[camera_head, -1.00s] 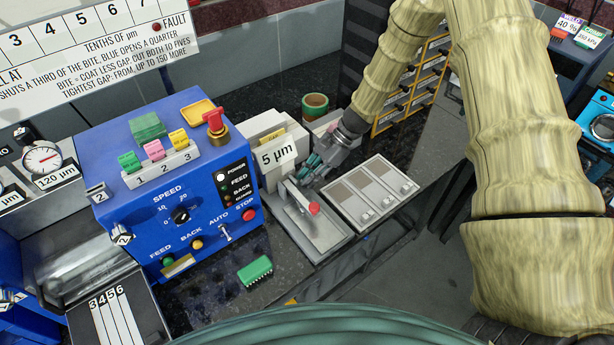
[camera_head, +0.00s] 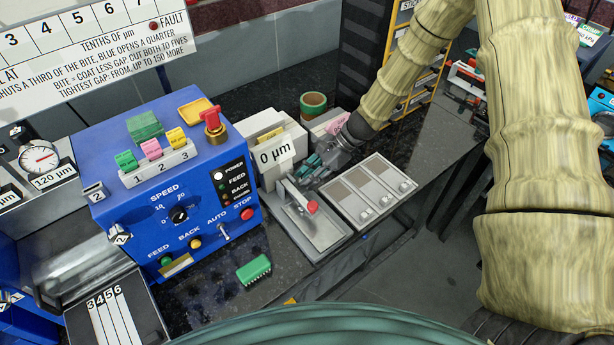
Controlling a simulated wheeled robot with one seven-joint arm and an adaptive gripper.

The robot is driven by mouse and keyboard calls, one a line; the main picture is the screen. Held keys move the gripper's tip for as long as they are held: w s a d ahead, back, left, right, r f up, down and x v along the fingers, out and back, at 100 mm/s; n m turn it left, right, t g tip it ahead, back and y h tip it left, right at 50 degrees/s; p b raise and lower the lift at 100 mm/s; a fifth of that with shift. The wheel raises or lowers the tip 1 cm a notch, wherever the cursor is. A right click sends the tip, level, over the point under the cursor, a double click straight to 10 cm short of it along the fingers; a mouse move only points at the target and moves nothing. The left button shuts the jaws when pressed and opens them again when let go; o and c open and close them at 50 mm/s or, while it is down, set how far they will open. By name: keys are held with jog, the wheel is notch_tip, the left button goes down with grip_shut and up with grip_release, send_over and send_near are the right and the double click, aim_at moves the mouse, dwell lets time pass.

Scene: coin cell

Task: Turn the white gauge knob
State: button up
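The white gauge (camera_head: 262,128) stands right of the blue machine, and its display sign (camera_head: 274,152) reads 0 µm. A grey metal plate (camera_head: 318,236) with a small red-tipped lever (camera_head: 312,207) lies in front of it. I cannot make out a white knob; my gripper may hide it. My gripper (camera_head: 312,170) is low, close to the right side of the gauge, with its dark teal fingers pointing left toward it. The fingers are small and partly hidden, so I cannot tell whether they are apart or touch anything.
The blue machine (camera_head: 133,212) with knobs and a red stop button stands left. A pale three-part tray (camera_head: 350,198) lies right of the plate. A green block (camera_head: 253,268) lies in front. Green-and-tan tape (camera_head: 314,104) stands behind. A dial gauge (camera_head: 40,157) is at far left.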

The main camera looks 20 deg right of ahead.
jog(key=v, duration=1.2)
dwell(0.4)
